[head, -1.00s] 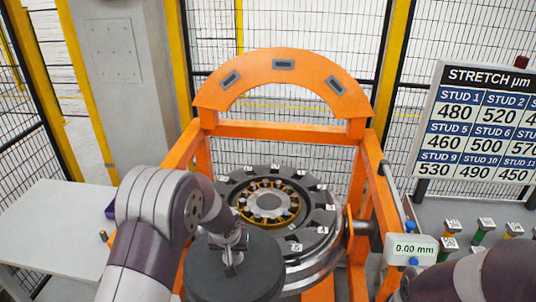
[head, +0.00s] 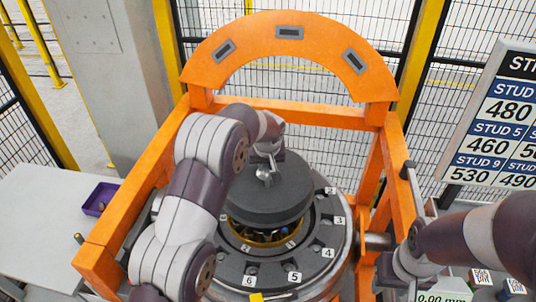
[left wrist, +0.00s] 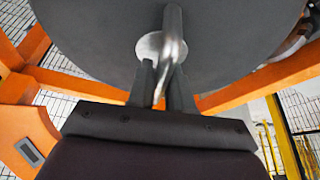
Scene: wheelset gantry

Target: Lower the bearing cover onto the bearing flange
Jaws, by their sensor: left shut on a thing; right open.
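The bearing cover (head: 285,200), a thick dark grey disc, hangs level above the bearing in the head view. My left gripper (head: 266,175) is shut on the metal handle at its top. In the left wrist view the cover (left wrist: 90,40) fills the top and the fingers (left wrist: 162,88) close around the bright handle stem. The bearing flange (head: 335,238), a dark ring with numbered blocks, lies below; the cover hides its far part. A gap shows the golden bearing (head: 262,238) under the cover's front edge. My right gripper (head: 390,272) is open, beside the frame's right side, mostly hidden by its arm.
The orange gantry (head: 290,35) arches behind the flange, with side beams on both sides. A white table (head: 40,225) with a purple bin (head: 98,198) stands left. A stud value board (head: 500,120) and a gauge display (head: 440,296) are at the right.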

